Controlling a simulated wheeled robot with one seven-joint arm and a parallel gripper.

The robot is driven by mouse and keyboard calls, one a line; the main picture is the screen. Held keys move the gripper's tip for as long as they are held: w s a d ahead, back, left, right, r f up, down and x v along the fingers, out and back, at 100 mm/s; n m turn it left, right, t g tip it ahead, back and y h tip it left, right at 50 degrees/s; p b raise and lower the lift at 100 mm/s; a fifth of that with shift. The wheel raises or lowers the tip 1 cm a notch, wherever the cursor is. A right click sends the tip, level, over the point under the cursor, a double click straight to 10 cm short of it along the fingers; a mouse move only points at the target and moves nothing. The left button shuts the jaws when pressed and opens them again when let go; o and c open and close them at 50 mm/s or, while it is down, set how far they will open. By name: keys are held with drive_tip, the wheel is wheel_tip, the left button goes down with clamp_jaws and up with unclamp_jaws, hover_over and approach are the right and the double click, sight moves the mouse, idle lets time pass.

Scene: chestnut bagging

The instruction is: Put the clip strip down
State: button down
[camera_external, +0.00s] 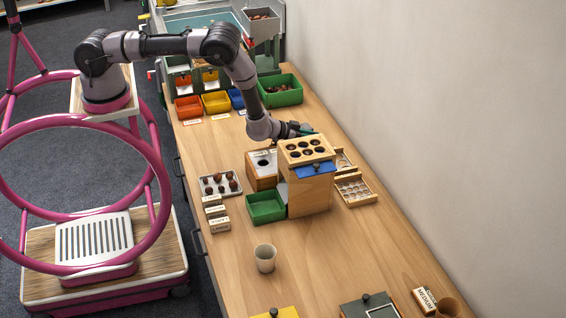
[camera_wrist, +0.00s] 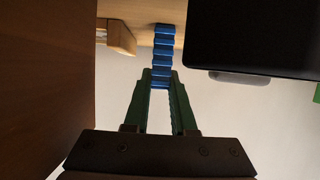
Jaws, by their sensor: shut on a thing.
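The clip strip (camera_wrist: 164,45) is a narrow blue ridged strip in the wrist view. It runs from between my green fingertips up to the wooden table surface at the top of the picture; I cannot tell if it touches the table. My gripper (camera_wrist: 160,80) is shut on its near end. In the external view my gripper (camera_external: 306,132) is low, just behind the tall wooden box with round holes in its top (camera_external: 306,151). The strip cannot be made out there; the box seems to hide it.
A brown wooden wall (camera_wrist: 45,80) stands close on the left of the wrist view, and a dark slab (camera_wrist: 255,38) fills the upper right. Sectioned wooden trays (camera_external: 355,189) lie beside the box. A green bin (camera_external: 266,207) and cup (camera_external: 265,258) stand in front.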

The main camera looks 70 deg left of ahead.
drive_tip(key=c, duration=0.7)
unclamp_jaws()
drive_tip(key=shift+c, duration=0.2)
